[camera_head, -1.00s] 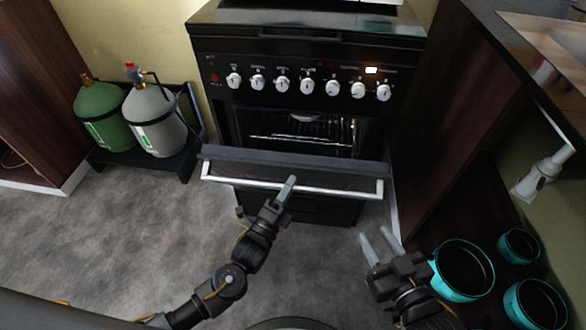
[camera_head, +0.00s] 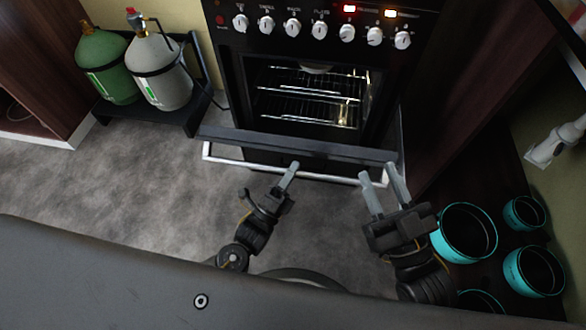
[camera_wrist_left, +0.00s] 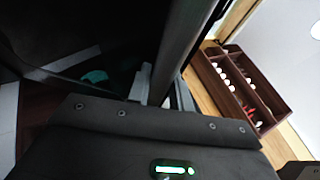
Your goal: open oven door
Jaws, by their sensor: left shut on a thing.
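The black oven (camera_head: 300,55) stands ahead with its door (camera_head: 300,146) tilted well down and outward. The racks inside show. The silver door handle (camera_head: 235,160) runs along the door's near edge. My left gripper (camera_head: 290,170) is shut on the handle near its middle. In the left wrist view the gripper's fingers (camera_wrist_left: 160,90) are around a grey bar (camera_wrist_left: 188,40), which seems to be the handle. My right gripper (camera_head: 380,178) is open and empty, fingers towards the right end of the handle; I cannot tell if it touches.
Green (camera_head: 105,65) and grey (camera_head: 158,70) gas cylinders stand on a black rack at left. Several turquoise pots (camera_head: 467,232) stand at lower right beside a dark cabinet side (camera_head: 465,90). Grey floor (camera_head: 130,180) is clear in front and to the left.

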